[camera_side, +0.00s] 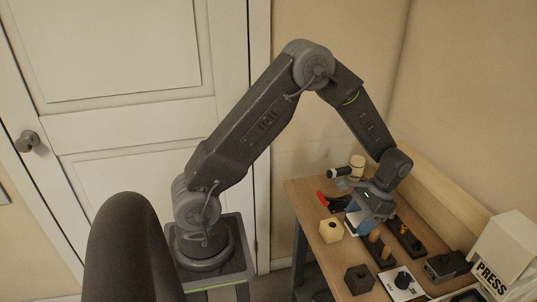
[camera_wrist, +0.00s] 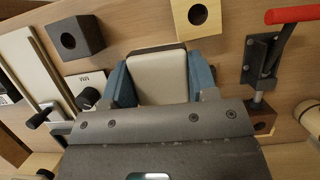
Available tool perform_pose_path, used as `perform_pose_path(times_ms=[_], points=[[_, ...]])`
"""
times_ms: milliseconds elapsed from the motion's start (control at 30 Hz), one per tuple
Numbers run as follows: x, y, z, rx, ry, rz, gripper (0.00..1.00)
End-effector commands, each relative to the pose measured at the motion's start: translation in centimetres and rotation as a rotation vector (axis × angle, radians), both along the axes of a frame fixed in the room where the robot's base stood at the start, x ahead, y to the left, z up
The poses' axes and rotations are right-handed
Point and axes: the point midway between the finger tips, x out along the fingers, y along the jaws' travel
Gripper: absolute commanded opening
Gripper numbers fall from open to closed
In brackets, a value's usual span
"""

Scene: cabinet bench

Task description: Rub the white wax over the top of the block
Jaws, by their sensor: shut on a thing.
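My gripper (camera_side: 366,208) is low over the bench, its blue fingers shut on a pale, off-white slab, which I take to be the white wax (camera_wrist: 158,78). In the wrist view my gripper (camera_wrist: 160,82) has one finger on each side of it. A light wooden block with a round hole (camera_wrist: 197,15) lies apart from the held wax; it also shows in the side view (camera_side: 331,231). A dark cube with a hole (camera_wrist: 75,38) lies to its left and also shows in the side view (camera_side: 359,279). I cannot tell which block the task means. The wax's underside is hidden.
A red-handled clamp (camera_wrist: 264,55) stands at the right in the wrist view. A knob panel (camera_side: 402,283), a dark box (camera_side: 447,265), a PRESS box (camera_side: 502,257) and a peg holder (camera_side: 378,246) crowd the bench. Bare wood (camera_wrist: 135,20) shows between the two blocks.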

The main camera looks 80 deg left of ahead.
Motion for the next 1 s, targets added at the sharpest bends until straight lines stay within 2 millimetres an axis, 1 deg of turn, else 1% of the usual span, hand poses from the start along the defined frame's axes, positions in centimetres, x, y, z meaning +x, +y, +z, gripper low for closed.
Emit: perform_pose_path(times_ms=[367,467,567,667,800,1000], points=[[0.0,0.0,0.1,0.0,-0.001,0.0,0.34],[0.5,0.2,0.1,0.001,-0.002,0.015,0.34],[2.0,0.9,0.3,0.004,-0.006,0.062,0.34],[4.3,2.1,0.7,0.009,-0.008,0.14,0.34],[8.1,4.4,1.6,0.015,-0.012,0.282,0.34],[12.4,8.1,3.0,0.014,-0.01,0.479,0.34]])
